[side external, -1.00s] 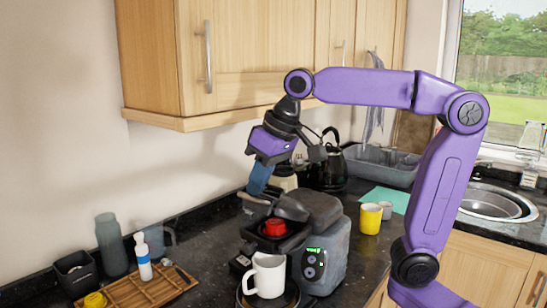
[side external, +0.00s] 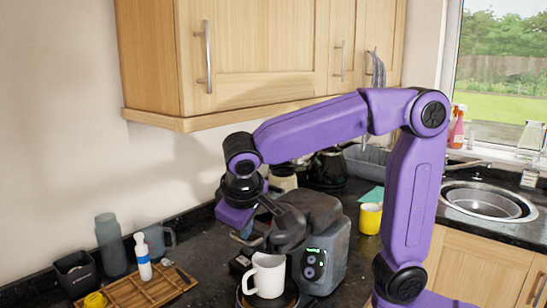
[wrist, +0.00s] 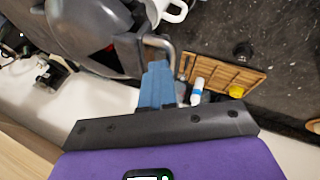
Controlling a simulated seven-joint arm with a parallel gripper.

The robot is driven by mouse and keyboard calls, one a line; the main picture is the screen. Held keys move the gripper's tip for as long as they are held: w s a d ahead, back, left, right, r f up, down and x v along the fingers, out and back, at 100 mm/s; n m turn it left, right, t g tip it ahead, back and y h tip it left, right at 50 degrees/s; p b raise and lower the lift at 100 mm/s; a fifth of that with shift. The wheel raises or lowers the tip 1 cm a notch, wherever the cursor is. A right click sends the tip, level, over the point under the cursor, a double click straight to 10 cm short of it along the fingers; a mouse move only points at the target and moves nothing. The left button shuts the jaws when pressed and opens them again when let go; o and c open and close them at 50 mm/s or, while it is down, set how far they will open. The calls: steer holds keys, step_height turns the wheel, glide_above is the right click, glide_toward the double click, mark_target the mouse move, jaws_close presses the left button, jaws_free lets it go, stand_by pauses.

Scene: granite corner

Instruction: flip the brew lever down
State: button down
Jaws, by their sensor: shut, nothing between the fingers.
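The coffee machine (side external: 325,240) is dark grey with a green-lit panel, and its rounded top also shows in the wrist view (wrist: 85,30). A bent metal bar, which looks like the brew lever (wrist: 158,40), sticks out from its side. My gripper (wrist: 158,68) has its blue fingers together and empty, with the tips right at the lever. I cannot tell whether they touch it. In the side view my gripper (side external: 244,234) is low at the machine's left side, and the lever is mostly hidden there. A sliver of red (wrist: 108,47) shows under the machine's top.
A white mug (side external: 268,274) stands at the front of the machine. To the left are a wooden tray (side external: 150,290), a white and blue bottle (side external: 143,262) and a grey bottle (side external: 110,245). A yellow mug (side external: 370,218) stands to the right. Wooden cabinets (side external: 250,60) hang above.

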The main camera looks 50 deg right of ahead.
steer(key=shift+s+f, duration=0.1)
steer(key=shift+f, duration=0.25)
steer(key=shift+d+r, duration=0.25)
steer(key=shift+r, duration=0.2)
steer(key=r, duration=0.1)
steer(key=d+r, duration=0.1)
steer(key=shift+d+r, duration=0.3)
steer(key=shift+r, duration=0.05)
steer(key=v, duration=1)
steer(key=shift+d+r, duration=0.2)
steer(key=shift+r, duration=0.05)
